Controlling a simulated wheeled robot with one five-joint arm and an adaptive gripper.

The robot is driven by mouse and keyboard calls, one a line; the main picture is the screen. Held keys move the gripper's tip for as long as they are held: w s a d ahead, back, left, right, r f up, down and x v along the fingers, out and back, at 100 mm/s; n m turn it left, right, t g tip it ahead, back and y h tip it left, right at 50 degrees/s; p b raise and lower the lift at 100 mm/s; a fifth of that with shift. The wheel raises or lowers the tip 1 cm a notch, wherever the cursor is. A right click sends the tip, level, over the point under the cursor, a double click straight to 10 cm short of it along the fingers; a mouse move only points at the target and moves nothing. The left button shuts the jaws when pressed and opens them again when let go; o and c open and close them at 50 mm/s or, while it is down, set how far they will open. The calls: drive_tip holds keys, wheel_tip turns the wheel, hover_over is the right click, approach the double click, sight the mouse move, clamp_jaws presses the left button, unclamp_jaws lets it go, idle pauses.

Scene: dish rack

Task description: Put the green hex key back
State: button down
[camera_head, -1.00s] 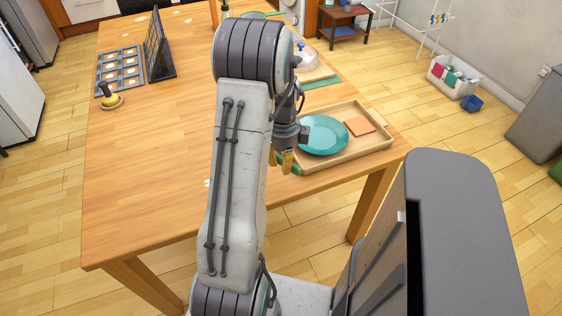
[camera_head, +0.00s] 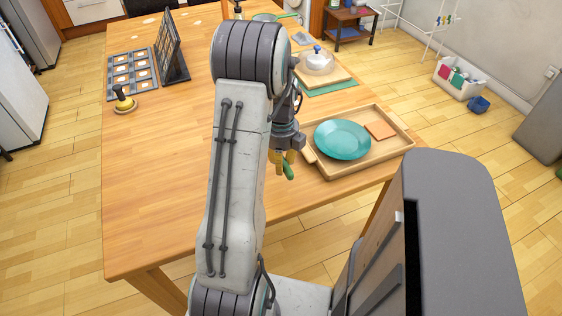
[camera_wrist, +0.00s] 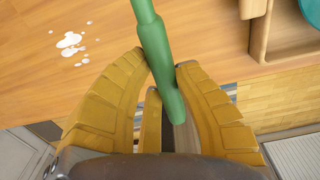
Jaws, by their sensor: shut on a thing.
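My gripper (camera_head: 280,158) is shut on a green rod-shaped thing (camera_wrist: 158,55), which I take for the green hex key. In the wrist view the rod runs from the top edge down between the yellow fingers, with its thicker end between them. No bent end shows. In the head view the green thing (camera_head: 288,172) hangs tilted below the fingers, left of the wooden tray and near the table's front edge. Its upper part is hidden by the fingers. I cannot tell its exact height above the table.
The wooden tray (camera_head: 345,172) holds a teal plate (camera_head: 342,140) and an orange-brown square (camera_head: 380,130).

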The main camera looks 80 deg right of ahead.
sight(281, 183)
drive_tip(key=shift+f, duration=0.2)
drive_tip(key=shift+f+b, duration=2.35)
drive_tip(key=shift+f, duration=0.75)
drive_tip(key=c, duration=1.4)
unclamp_jaws()
drive_tip(key=o, duration=0.7)
wheel_tip(281, 183, up, 12)
drive_tip(key=shift+d, duration=0.1)
